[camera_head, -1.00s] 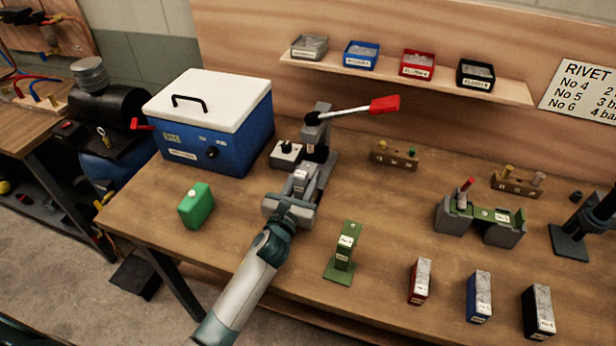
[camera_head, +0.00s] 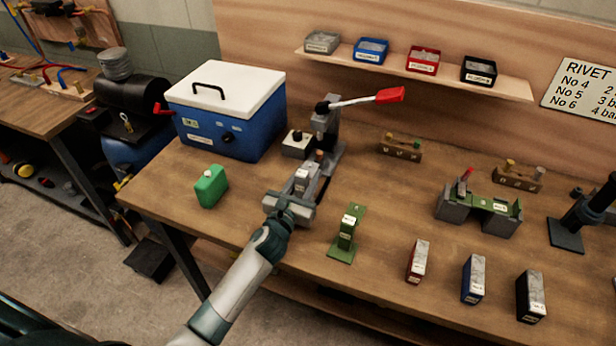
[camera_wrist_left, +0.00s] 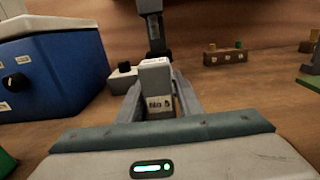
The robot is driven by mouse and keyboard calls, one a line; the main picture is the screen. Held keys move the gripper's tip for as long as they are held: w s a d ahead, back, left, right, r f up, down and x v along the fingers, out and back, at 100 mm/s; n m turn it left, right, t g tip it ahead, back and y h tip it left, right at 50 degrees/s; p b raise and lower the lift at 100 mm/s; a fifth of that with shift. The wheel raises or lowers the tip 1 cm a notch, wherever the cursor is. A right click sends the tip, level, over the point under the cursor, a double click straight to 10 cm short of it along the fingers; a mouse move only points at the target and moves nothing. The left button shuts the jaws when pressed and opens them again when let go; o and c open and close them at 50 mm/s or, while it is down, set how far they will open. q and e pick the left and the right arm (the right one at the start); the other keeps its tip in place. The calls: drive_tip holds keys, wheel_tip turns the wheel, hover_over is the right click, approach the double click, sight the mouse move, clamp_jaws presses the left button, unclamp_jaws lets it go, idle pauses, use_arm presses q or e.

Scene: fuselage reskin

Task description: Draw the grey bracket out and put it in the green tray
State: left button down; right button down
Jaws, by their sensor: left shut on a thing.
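The grey bracket (camera_head: 304,182) is a small upright block with a white label. In the left wrist view the bracket (camera_wrist_left: 157,80) shows a label that seems to read "No 5". My left gripper (camera_head: 308,186) is shut on it, one finger on each side, just in front of the grey press (camera_head: 325,128) with the red-handled lever. A copper-coloured part shows on the press behind the bracket. The bracket's lower end is hidden, so I cannot tell whether it touches the press or bench. I cannot make out a green tray. My right gripper is out of view.
A blue cooler (camera_head: 225,125) and a green can (camera_head: 211,186) stand left of my gripper. A green stand (camera_head: 347,232) is close on its right. Red, blue and black blocks line the front right. Small bins (camera_head: 371,50) sit on the shelf.

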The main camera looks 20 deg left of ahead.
use_arm(q)
drive_tip(key=c, duration=1.2)
unclamp_jaws()
drive_tip(key=shift+o, duration=0.2)
drive_tip(key=shift+s, duration=0.15)
drive_tip(key=shift+s+f, duration=0.1)
drive_tip(key=shift+s, duration=0.5)
drive_tip(key=s+b, duration=0.1)
drive_tip(key=s, duration=0.3)
drive_tip(key=s+b, duration=0.1)
drive_tip(key=s, duration=0.4)
drive_tip(key=s+b, duration=0.1)
drive_tip(key=s, duration=0.4)
drive_tip(key=shift+s+a+b, duration=0.25)
drive_tip(key=shift+a+b, duration=0.1)
drive_tip(key=shift+b, duration=0.05)
drive_tip(key=shift+s, duration=0.7)
